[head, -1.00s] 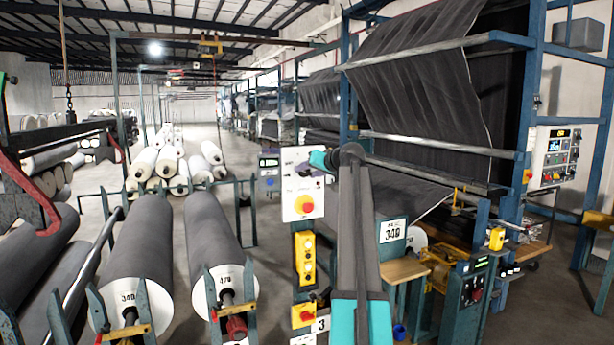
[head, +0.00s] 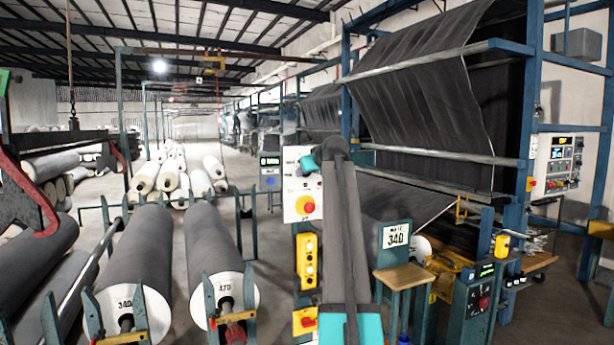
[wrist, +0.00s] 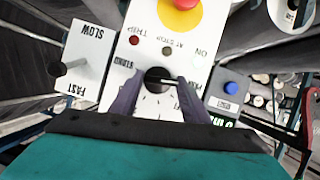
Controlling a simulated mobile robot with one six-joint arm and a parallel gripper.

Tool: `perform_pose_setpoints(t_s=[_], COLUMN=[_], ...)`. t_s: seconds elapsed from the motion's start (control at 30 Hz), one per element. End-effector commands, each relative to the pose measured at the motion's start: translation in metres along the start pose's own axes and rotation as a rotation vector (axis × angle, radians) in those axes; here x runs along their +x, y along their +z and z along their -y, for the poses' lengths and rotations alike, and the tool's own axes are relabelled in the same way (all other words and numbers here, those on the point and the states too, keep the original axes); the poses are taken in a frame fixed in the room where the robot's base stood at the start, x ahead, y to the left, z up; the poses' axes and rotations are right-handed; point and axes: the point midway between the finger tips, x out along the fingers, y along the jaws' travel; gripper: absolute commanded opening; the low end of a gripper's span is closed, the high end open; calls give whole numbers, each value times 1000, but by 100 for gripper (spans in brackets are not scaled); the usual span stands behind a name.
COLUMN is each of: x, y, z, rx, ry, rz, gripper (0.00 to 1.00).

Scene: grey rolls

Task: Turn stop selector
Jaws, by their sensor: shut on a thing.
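The stop selector (wrist: 153,79) is a round black knob on a white panel (wrist: 142,50), which appears upside down in the wrist view. A thin pale bar shows across the knob, pointing sideways in that view. My gripper (wrist: 159,92) has its two dark fingers on either side of the knob, shut on it. Printed labels stand around the knob, partly covered by the fingers. In the head view the white panel (head: 291,206) stands on a post. There my arm and its teal end hide the knob and fingertips.
A red button on a yellow disc (head: 305,205) sits on the same panel. A yellow control box (head: 306,262) hangs below. In the wrist view a speed knob (wrist: 72,68) stands left and a blue button (wrist: 231,88) right. Grey fabric rolls (head: 142,250) lie at left.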

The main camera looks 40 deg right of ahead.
Motion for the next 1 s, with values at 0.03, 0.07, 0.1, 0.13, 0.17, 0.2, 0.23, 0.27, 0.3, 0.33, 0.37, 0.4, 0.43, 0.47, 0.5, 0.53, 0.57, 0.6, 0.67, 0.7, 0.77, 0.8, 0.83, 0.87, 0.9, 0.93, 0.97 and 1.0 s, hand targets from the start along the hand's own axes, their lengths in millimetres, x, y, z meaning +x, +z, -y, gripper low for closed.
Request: perform_pose_setpoints(t_s=[0.03,0.07,0.1,0.13,0.17,0.2,0.23,0.27,0.3,0.33,0.37,0.4,0.43,0.47,0.5,0.53,0.57,0.6,0.67,0.7,0.77,0.8,0.83,0.87,0.9,0.93,0.97,1.0], x=[0,0,0,0,0,0,0,0,0,0,0,0,0,0,0,0,0,0,0,0,0,0,-1,-1,-2,-3,-4,-6], y=[-7,-7,-7,-7,-7,-7,-7,-7,-7,-7,-7,-7,-7,-7,-6,-6,-6,-5,-4,-3,-3,-2,-2,-2,-2,-2,-1,-1], z=[4,4,4,4,4,3,3,3,3,3,3,3,3,3,3,3,2,2,1,1,0,0,0,0,0,0,0,0], rx=[-6,-9,-12,-13,-14,-14,-14,-14,-14,-14,-14,-13,-13,-13,-14,-14,-13,-13,-13,-13,-12,-12,-12,-12,-12,-12,-12,-12], ry=[-1,0,1,1,2,2,2,2,2,2,2,2,2,2,3,3,3,4,4,5,5,5,5,6,6,6,6,6], rz=[-14,-14,-14,-14,-14,-14,-14,-14,-14,-14,-14,-14,-14,-14,-12,-12,-11,-10,-8,-7,-6,-6,-6,-5,-5,-5,-5,-5], gripper=[20,20,19,20,20,20,20,20,20,20,20,20,20,47,54,59,59,59,59,59,59,59,59,59,59,59,59,59])
